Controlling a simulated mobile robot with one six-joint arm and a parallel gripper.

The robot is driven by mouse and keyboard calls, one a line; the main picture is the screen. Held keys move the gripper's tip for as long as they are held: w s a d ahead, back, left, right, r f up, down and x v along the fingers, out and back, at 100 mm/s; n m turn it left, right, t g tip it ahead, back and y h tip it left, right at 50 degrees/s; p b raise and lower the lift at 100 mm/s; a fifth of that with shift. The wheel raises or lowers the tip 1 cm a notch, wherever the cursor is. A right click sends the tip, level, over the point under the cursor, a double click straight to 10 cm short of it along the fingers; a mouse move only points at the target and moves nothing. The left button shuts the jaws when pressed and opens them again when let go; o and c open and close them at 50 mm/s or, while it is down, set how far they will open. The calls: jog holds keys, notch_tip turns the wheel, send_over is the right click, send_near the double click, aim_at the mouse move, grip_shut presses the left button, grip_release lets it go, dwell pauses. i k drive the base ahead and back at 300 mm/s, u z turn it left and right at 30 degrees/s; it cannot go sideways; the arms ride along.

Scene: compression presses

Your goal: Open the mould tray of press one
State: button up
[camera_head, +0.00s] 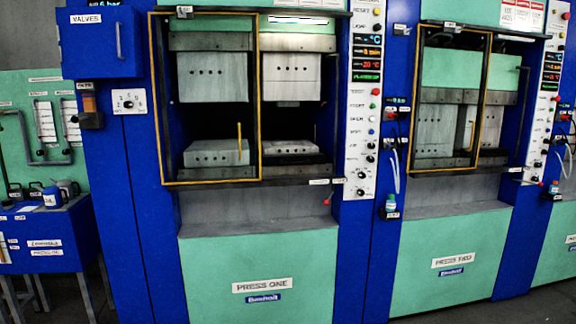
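Press one (262,286) stands left of centre, with a blue frame, a green lower front and a "PRESS ONE" label. Its opening shows upper blocks (291,76) with dark holes and, below a dark gap, lower mould blocks (216,153), also with dark holes. The lower blocks sit inside the opening. A yellow-framed guard (258,100) covers the left half of the opening. My gripper is not in view.
A control panel (362,100) with buttons and displays runs down press one's right side. Press two (453,262) stands to the right, its opening also partly behind a yellow frame. A blue cart (45,245) with jugs stands at the left. A "VALVES" cabinet (100,45) is upper left.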

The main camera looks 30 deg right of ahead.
aim_at(293, 152)
jog(key=i, duration=0.95)
